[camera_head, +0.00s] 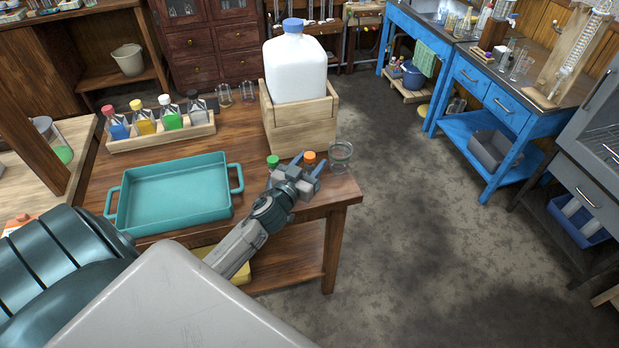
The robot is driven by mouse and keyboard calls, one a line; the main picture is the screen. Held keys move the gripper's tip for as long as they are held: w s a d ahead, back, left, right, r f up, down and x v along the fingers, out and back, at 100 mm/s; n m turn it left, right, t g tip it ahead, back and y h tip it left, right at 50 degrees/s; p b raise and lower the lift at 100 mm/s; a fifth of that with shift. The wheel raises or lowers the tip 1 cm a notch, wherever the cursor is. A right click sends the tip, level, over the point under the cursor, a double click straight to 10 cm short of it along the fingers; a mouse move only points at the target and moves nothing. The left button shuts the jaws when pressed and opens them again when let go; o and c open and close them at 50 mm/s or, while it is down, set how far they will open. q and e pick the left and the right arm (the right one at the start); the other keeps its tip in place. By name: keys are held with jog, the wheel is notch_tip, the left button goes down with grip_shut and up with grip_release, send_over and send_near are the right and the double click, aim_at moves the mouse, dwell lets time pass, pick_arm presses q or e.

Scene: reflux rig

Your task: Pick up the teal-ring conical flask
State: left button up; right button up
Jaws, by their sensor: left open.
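The conical flask with a teal ring (341,151) is clear glass and stands near the right front corner of the wooden table (265,130). My left gripper (309,164) is just left of the flask, over the table's front right part. Its jaws are open and point toward the back right. The flask is apart from the jaws in the picture. The lower part of the flask is hard to make out. My right gripper is not in view.
A green cap (272,161) and an orange cap (309,157) show close behind my left gripper. A large white jug (294,68) stands in a wooden crate (300,125) behind them. A teal tray (172,195) lies left. Open floor (420,220) is at right.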

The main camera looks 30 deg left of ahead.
aim_at(310, 155)
pick_arm(q)
grip_shut()
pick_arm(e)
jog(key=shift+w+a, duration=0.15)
pick_arm(q)
jog(key=shift+r, duration=0.1)
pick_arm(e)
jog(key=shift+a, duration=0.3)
pick_arm(q)
jog(key=shift+r+p, duration=0.7)
jog(key=shift+r, duration=0.65)
notch_tip(310, 155, up, 3)
jog(key=shift+f+p, duration=0.2)
jog(key=shift+p, duration=0.1)
jog(key=shift+r, duration=2.15)
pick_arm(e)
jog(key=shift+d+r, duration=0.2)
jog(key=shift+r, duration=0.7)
